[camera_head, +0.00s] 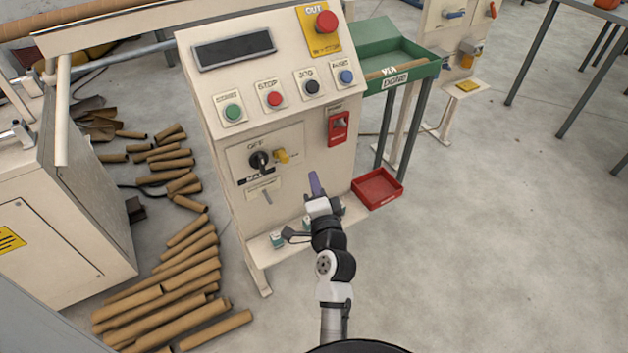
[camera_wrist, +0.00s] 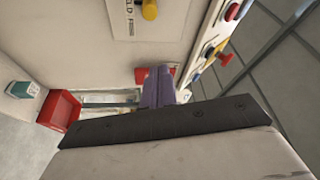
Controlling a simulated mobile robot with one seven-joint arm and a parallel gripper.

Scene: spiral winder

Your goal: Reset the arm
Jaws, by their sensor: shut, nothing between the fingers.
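My arm reaches forward from the bottom of the head view. My gripper (camera_head: 314,178) has purple fingers and is in front of the lower face of the cream control cabinet (camera_head: 262,150). In the wrist view the fingers of my gripper (camera_wrist: 158,80) are together with nothing between them. I cannot tell the exact gap between the fingertips and the cabinet face. The cabinet has a black rotary switch (camera_head: 258,160), a yellow knob (camera_head: 282,156) and a red box (camera_head: 338,127) on its front.
Several buttons and a red emergency stop (camera_head: 326,21) are on the upper panel. A red tray (camera_head: 377,188) sits right of the cabinet, by a green DONE stand (camera_head: 405,65). Several cardboard tubes (camera_head: 190,255) lie at left. The floor at right (camera_head: 500,230) is clear.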

